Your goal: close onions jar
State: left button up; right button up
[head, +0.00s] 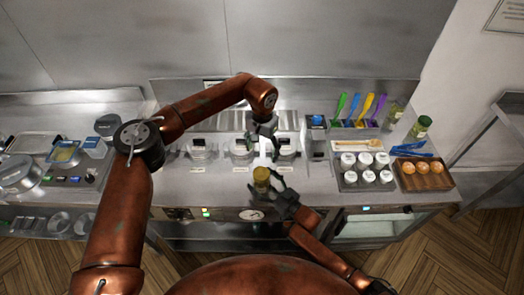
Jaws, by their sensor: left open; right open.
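A small jar with a yellow-brown body (261,180) stands or is held upright near the counter's front edge; I cannot tell if it rests on anything. My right gripper (274,188) is open around or just beside it, on its right. My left gripper (265,143) is open and points down above the counter, behind the yellow-brown jar. A pale shape shows just under it, too small to identify. I cannot read any label that says which jar holds onions, and no loose lid is clear.
Several lidded containers, such as the left one (198,149), stand in a row on the steel counter (180,186). To the right are a rack of white-capped shakers (366,176), a wooden tray (433,181) with round items, and colored utensils (361,108).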

jog(key=shift+d, duration=0.1)
jog(key=v, duration=1.2)
jog(key=shift+r, duration=0.1)
